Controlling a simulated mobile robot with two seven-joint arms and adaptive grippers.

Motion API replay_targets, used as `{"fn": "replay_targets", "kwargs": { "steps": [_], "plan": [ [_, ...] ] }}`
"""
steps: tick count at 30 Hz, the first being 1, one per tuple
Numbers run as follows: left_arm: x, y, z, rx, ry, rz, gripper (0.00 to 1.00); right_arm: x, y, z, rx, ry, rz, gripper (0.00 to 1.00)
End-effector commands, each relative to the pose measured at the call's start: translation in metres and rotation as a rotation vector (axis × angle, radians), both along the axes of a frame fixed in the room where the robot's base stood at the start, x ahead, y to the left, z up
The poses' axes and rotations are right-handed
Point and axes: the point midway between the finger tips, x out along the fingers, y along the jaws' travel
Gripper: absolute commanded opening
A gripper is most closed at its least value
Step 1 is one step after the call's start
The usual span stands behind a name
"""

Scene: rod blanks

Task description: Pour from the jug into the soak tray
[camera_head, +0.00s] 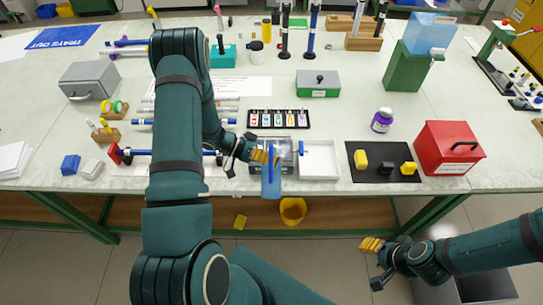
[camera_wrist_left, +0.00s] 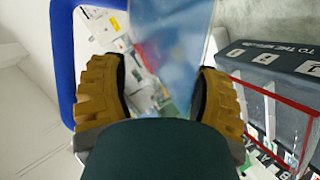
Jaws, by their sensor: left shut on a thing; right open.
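A translucent blue jug (camera_head: 271,184) is at the table's front edge, below my left gripper (camera_head: 266,156). In the left wrist view, the left gripper's yellow fingers (camera_wrist_left: 155,98) are on both sides of the jug's clear blue body (camera_wrist_left: 172,45), shut on it. I cannot tell how far the jug is tilted. A shallow white tray (camera_head: 319,174), probably the soak tray, lies on the table just right of the jug. Whether it holds liquid is unclear. My right gripper (camera_head: 372,252) is open and empty, low at the right, in front of the table.
A black mat (camera_head: 376,180) with yellow and black pieces and a red box (camera_head: 448,148) lie right of the tray. A rack of small colored items (camera_head: 278,119) stands behind. Rods lie at left. A yellow bucket (camera_head: 292,211) stands under the table.

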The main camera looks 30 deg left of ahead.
Motion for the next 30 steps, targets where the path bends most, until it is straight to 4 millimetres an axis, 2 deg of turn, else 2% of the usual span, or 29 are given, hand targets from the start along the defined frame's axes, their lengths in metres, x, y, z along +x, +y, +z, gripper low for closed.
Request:
{"fn": "replay_targets", "kwargs": {
  "steps": [30],
  "plan": [
    [-0.0003,-0.0004,-0.0065,-0.065,0.102,0.000,0.23,0.0000,0.0000,0.0001,0.000,0.000,0.000,0.47]
  ]
}}
